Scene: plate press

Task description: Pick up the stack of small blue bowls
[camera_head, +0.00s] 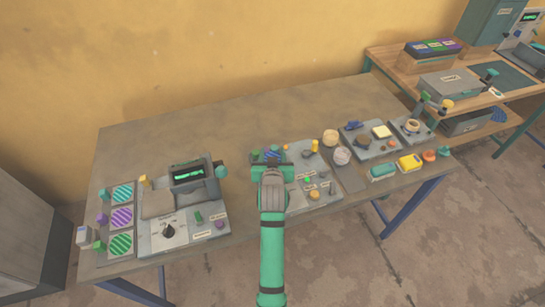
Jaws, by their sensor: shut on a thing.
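My gripper (270,161) is at the left end of the middle grey panel, seen from behind and above. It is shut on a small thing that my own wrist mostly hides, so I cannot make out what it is. A small dark blue thing (353,126) sits on another grey panel to the right, well apart from my gripper. It is too small to tell whether it is a stack of bowls. No other clear stack of blue bowls shows.
A press-like device (188,176) stands left on the table (240,112), by striped green and purple discs (122,216). The middle panel (318,190) carries several knobs. A green block (383,171) and a yellow block (410,163) lie right. The table's back left is clear.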

